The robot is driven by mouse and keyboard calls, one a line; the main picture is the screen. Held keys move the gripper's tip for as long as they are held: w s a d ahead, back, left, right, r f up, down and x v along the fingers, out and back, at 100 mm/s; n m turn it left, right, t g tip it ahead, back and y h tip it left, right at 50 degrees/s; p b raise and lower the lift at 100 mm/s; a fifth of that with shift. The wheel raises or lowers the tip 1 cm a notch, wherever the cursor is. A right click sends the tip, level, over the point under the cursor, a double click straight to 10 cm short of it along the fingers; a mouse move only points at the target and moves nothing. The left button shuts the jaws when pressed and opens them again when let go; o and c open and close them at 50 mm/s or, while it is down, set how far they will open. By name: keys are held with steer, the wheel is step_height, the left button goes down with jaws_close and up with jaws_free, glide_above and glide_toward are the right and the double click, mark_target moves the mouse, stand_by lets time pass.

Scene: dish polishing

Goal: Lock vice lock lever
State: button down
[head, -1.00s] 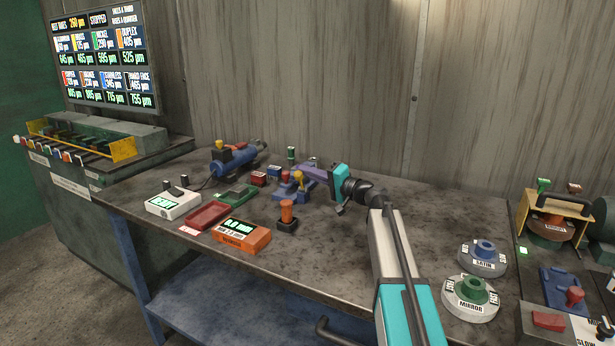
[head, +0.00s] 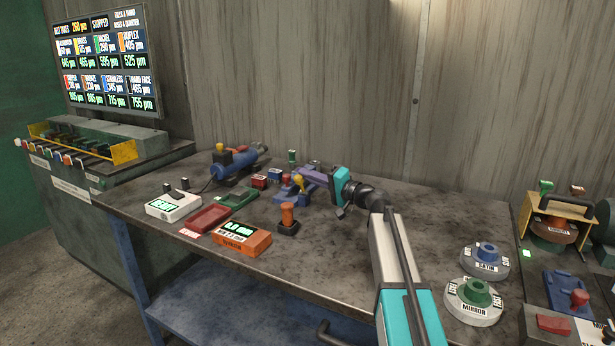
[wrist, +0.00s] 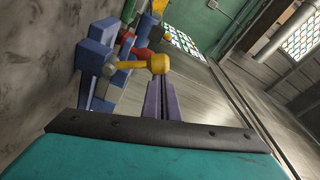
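The blue vice (head: 285,195) stands on the bench near its back middle, partly hidden by my gripper. Its lever with a yellow round knob (head: 299,180) stands up on it. In the wrist view the vice (wrist: 98,65) is at the left, and the yellow lever knob (wrist: 159,64) lies straight beyond my fingertips. My gripper (head: 308,170) reaches in from the right, over the vice. Its purple fingers (wrist: 160,84) lie close together, with nothing visible between them. The tips are close to the knob; I cannot tell whether they touch it.
A blue motor-like cylinder (head: 228,163) lies behind to the left. An orange display box (head: 241,239), a red tray (head: 209,217), a white display box (head: 173,206) and an orange-topped post (head: 288,216) stand in front. Satin (head: 486,260) and mirror (head: 474,300) dials are at right.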

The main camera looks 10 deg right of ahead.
steer(key=s+d+r, duration=0.1)
steer(key=s+d, duration=0.3)
steer(key=d, duration=0.4)
steer(key=shift+d+b, duration=0.25)
steer(key=shift+b, duration=0.15)
stand_by(0.4)
steer(key=shift+r, duration=0.1)
